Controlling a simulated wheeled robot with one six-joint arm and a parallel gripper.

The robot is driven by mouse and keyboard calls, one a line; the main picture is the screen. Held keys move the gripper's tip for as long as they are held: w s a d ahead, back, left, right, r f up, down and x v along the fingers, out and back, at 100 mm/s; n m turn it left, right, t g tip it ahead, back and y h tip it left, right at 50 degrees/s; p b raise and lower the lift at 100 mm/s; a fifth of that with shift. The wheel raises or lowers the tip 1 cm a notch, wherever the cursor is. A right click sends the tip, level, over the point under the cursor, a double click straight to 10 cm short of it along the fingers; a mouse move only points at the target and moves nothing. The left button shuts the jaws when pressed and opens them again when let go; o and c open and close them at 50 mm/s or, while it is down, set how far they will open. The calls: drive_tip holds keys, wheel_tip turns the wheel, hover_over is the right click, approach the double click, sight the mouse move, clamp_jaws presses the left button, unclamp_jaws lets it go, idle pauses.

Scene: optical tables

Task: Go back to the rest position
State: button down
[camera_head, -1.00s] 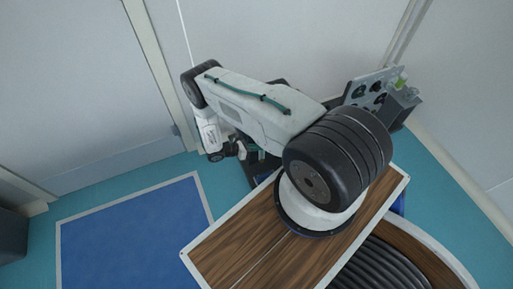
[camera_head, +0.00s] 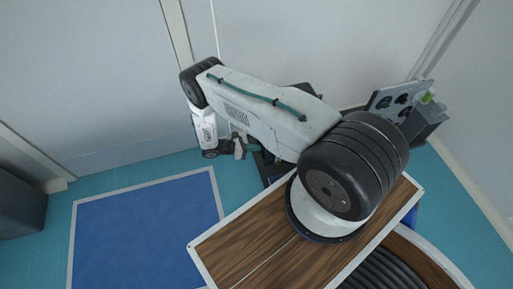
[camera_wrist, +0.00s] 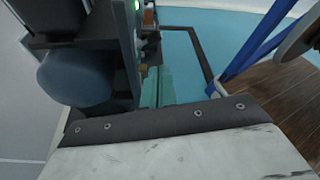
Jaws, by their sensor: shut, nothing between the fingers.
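My arm is folded above my wooden-topped base in the head view, with its elbow at the upper left and its forearm hanging down. My gripper (camera_head: 240,146) is small at the end of the wrist, next to a dark piece of equipment, and it looks shut and empty. Its fingertips are partly lost against the dark parts behind it. In the wrist view a pale link of mine fills the bottom, and I cannot make out the fingers there.
A blue floor mat (camera_head: 145,235) with a pale border lies at the left on the turquoise floor (camera_head: 130,180). A dark grey box (camera_head: 20,195) stands at the far left edge. Pale walls (camera_head: 110,70) rise behind the arm. A grey perforated panel (camera_head: 400,98) stands at the right.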

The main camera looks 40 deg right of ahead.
idle(0.4)
drive_tip(key=s+r+m+g, duration=0.1)
drive_tip(key=s+m+g, duration=0.1)
drive_tip(key=s, duration=0.3)
drive_tip(key=a+r+m+y, duration=0.3)
drive_tip(key=r, duration=1.1)
drive_tip(key=a+r+m+y, duration=0.3)
drive_tip(key=r+m, duration=0.1)
drive_tip(key=r, duration=1)
drive_tip(key=a+r+m+y, duration=0.3)
drive_tip(key=r, duration=1.1)
drive_tip(key=s+a+r+m+t+y, duration=0.1)
drive_tip(key=s+r+t, duration=0.3)
drive_tip(key=s+r, duration=0.5)
drive_tip(key=s+a+r+m+t+y, duration=0.2)
drive_tip(key=s+r+t, duration=0.3)
drive_tip(key=s+r, duration=0.5)
wheel_tip(320, 180, up, 6)
drive_tip(key=shift+f+m+y, duration=0.25)
drive_tip(key=shift+m+y, duration=0.15)
drive_tip(key=shift+m, duration=0.3)
drive_tip(key=shift+s, duration=0.1)
